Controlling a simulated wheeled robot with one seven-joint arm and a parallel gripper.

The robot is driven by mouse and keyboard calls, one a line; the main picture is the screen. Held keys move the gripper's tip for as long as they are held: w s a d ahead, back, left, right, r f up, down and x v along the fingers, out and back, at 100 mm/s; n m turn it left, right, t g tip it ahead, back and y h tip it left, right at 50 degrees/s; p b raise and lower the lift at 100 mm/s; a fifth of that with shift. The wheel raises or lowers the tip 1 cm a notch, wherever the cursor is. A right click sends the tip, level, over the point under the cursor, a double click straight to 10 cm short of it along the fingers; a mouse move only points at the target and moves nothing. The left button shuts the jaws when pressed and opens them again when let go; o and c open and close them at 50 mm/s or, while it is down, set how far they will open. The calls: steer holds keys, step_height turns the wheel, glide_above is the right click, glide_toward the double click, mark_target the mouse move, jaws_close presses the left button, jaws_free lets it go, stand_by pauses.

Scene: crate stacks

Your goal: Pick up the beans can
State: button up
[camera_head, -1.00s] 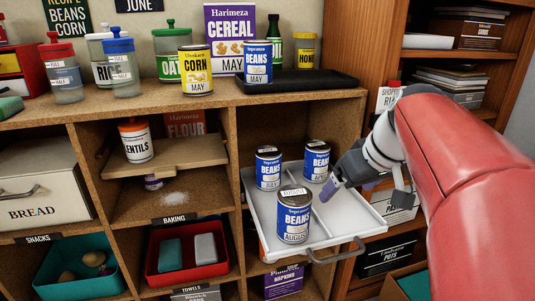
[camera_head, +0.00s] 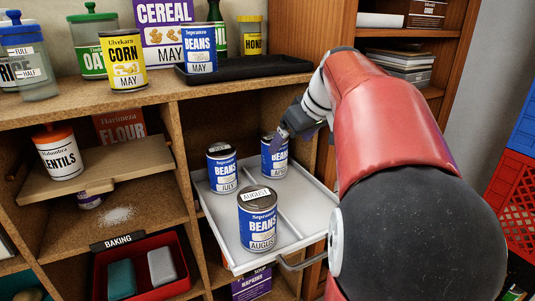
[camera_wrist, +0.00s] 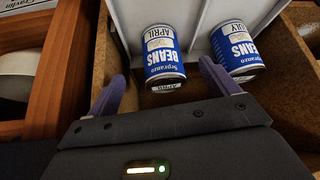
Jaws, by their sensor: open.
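Several blue beans cans are in view. The APRIL can (camera_wrist: 164,55) stands ahead of my gripper (camera_wrist: 158,82) in the wrist view, between the lines of its two open, empty fingers. In the head view it is the rear right can (camera_head: 274,160) on the pull-out tray, partly hidden by my gripper (camera_head: 284,135). The JULY can (camera_head: 222,170) stands left of it and also shows in the wrist view (camera_wrist: 236,52). The AUGUST can (camera_head: 258,222) stands at the tray's front. The MAY can (camera_head: 201,50) stands on the upper shelf.
The white tray (camera_head: 306,215) has a divider and a front handle, with free room at its right. Wooden cubby walls close in around it. A corn can (camera_head: 124,63) and black tray (camera_head: 255,70) stand above. A red crate (camera_head: 510,200) is at far right.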

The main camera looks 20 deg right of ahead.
steer(key=w, duration=0.2)
steer(key=w+a, duration=0.1)
steer(key=w, duration=0.2)
steer(key=shift+a, duration=0.1)
steer(key=x, duration=0.3)
steer(key=c, duration=1.4)
